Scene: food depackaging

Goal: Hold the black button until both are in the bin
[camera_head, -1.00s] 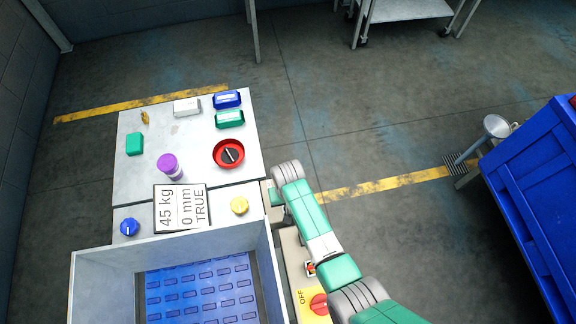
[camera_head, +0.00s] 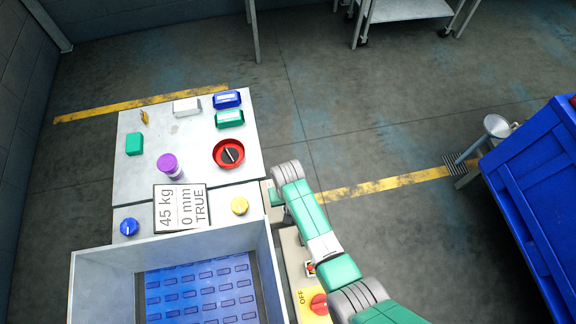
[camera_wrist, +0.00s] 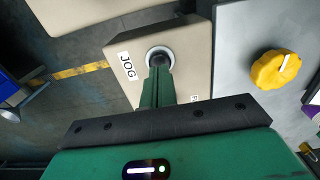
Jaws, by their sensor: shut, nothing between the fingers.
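The black button (camera_wrist: 158,56) sits in a pale ring on a beige box labelled JOG (camera_wrist: 128,68). My gripper (camera_wrist: 160,72) is shut and empty, with its green fingertips at the button; I cannot tell whether it is pressed down. In the head view my wrist hides the button and most of the gripper. A large blue bin (camera_head: 535,185) stands at the right; its inside is out of sight. A grey-walled trough (camera_head: 100,275) with a blue studded belt (camera_head: 200,290) is at the front and holds no items in its visible part.
A display (camera_head: 181,207) reads 45 kg, 0 mm, TRUE. Yellow (camera_head: 239,205) and blue (camera_head: 129,227) knobs flank it.

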